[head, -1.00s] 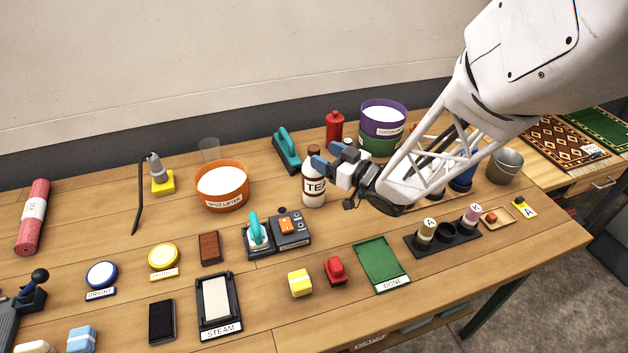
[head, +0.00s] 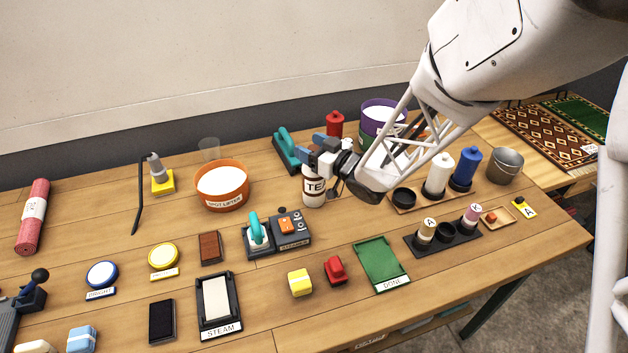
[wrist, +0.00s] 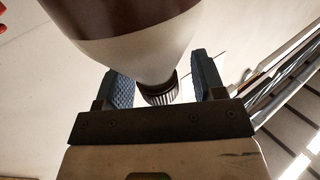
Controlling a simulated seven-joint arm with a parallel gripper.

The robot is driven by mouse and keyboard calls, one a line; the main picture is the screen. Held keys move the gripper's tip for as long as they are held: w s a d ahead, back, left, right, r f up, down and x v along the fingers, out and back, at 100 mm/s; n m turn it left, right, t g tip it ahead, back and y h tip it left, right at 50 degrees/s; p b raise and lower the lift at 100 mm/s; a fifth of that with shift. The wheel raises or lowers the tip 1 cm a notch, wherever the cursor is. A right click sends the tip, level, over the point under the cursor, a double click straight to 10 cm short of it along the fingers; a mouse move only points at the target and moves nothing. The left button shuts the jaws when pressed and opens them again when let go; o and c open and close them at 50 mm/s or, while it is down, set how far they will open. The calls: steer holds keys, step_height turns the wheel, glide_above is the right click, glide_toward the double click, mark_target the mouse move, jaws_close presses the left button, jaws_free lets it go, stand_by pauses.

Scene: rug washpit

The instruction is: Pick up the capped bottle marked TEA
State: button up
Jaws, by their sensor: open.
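The TEA bottle (head: 314,192) stands upright on the table in the head view, white with a brown band and a label on which "TE" can be read. My gripper hides its cap and shoulder there. My gripper (head: 312,148) is open at the top of the bottle, its blue-grey fingers on either side. In the wrist view the bottle's white and brown body (wrist: 135,45) fills the top, and its dark ribbed cap (wrist: 160,94) lies between the spread fingers of my gripper (wrist: 157,68), with gaps at both sides.
A teal-handled tool (head: 287,150) and a red bottle (head: 335,123) stand close behind. An orange bowl (head: 222,187) is to the left, a switch box (head: 290,228) in front, and a wooden tray with white and blue bottles (head: 462,170) to the right.

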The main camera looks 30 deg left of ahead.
steer(key=shift+w+a, duration=0.1)
steer(key=shift+a, duration=0.4)
jaws_close()
stand_by(0.4)
